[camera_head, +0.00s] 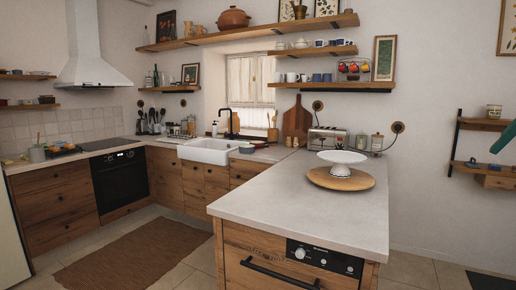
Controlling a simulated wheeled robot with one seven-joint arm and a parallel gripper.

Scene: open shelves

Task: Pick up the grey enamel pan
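A small grey pan-like vessel (247,149) sits on the back counter, just right of the white sink; it looks like the grey enamel pan, but it is small and far away. A grey-green pot-like vessel (37,153) stands on the left counter beside the hob; I cannot tell its material. My gripper is not recognisable in the head view, so its state does not show.
A pale peninsula counter (270,205) fills the front middle, bearing a white pedestal bowl (342,162) on a round wooden board (341,181). A toaster (327,139) stands behind. Open floor with a brown rug (134,253) lies left. A teal shape (504,138) cuts the right edge.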

